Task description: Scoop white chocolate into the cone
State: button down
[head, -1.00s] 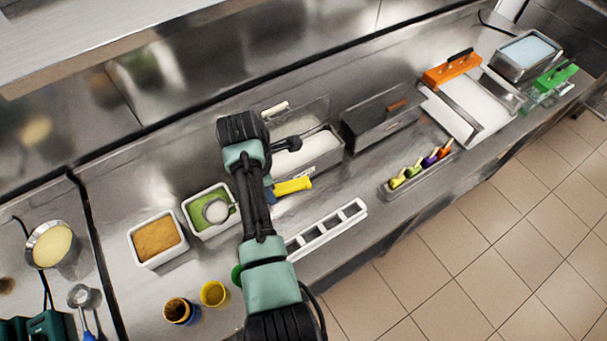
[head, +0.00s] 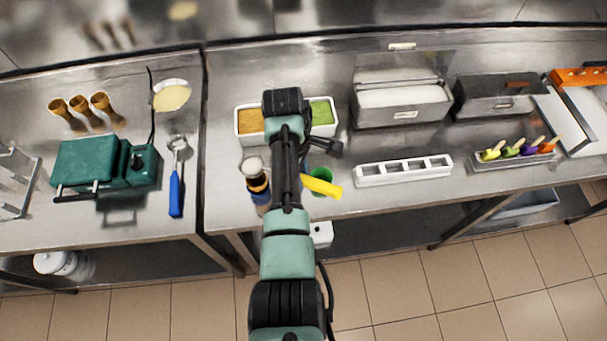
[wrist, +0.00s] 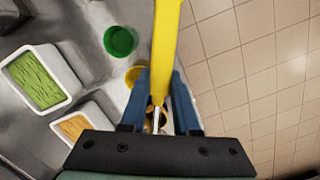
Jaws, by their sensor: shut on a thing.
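My gripper (wrist: 162,88) is shut on the yellow handle (wrist: 166,35) of the scoop, whose handle also shows right of my arm in the head view (head: 324,187). A white ball (head: 252,165) shows left of my arm, at the mouth of a brown cone (head: 257,184) standing in a blue cup (head: 262,198). My arm hides most of the scoop, so I cannot tell whether the ball touches the cone. In the wrist view the cone is partly hidden between my fingers. The white chocolate (head: 400,96) lies in an open steel bin (head: 405,116) at the back.
A green cup (head: 320,177) and a yellow cup (wrist: 134,75) stand near the cone. Tubs of orange (head: 249,121) and green (head: 322,112) stand behind. A white rack (head: 404,171) lies to the right. Several cones (head: 101,104) and a green iron (head: 100,163) are at left.

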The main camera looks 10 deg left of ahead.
jog(key=shift+f+b, duration=0.3)
jog(key=shift+f, duration=0.4)
jog(key=shift+s+r+t+p, duration=0.2)
jog(key=shift+r+t+p, duration=0.25)
jog(key=shift+p, duration=0.35)
jog(key=s+f+t+h+b, duration=0.1)
jog(key=t+b, duration=0.3)
jog(key=b, duration=0.1)
jog(key=f+t+h+b, duration=0.1)
jog(key=t+b, duration=0.3)
jog(key=b, duration=0.1)
jog(key=s+f+t+h+b, duration=0.1)
jog(key=t+b, duration=0.3)
jog(key=b, duration=0.1)
jog(key=shift+s+a+m+b, duration=0.3)
jog(key=shift+a+m+b, duration=0.05)
jog(key=shift+m+b, duration=0.05)
jog(key=b, duration=0.2)
jog(key=t+b, duration=0.1)
jog(key=b, duration=0.2)
jog(key=shift+s+f+t+h, duration=0.1)
jog(key=shift+f+t+h, duration=0.15)
jog(key=shift+h, duration=0.15)
jog(key=shift+t+b, duration=0.4)
jog(key=shift+b, duration=0.65)
jog(key=shift+r+b, duration=0.2)
jog(key=shift+b, duration=0.1)
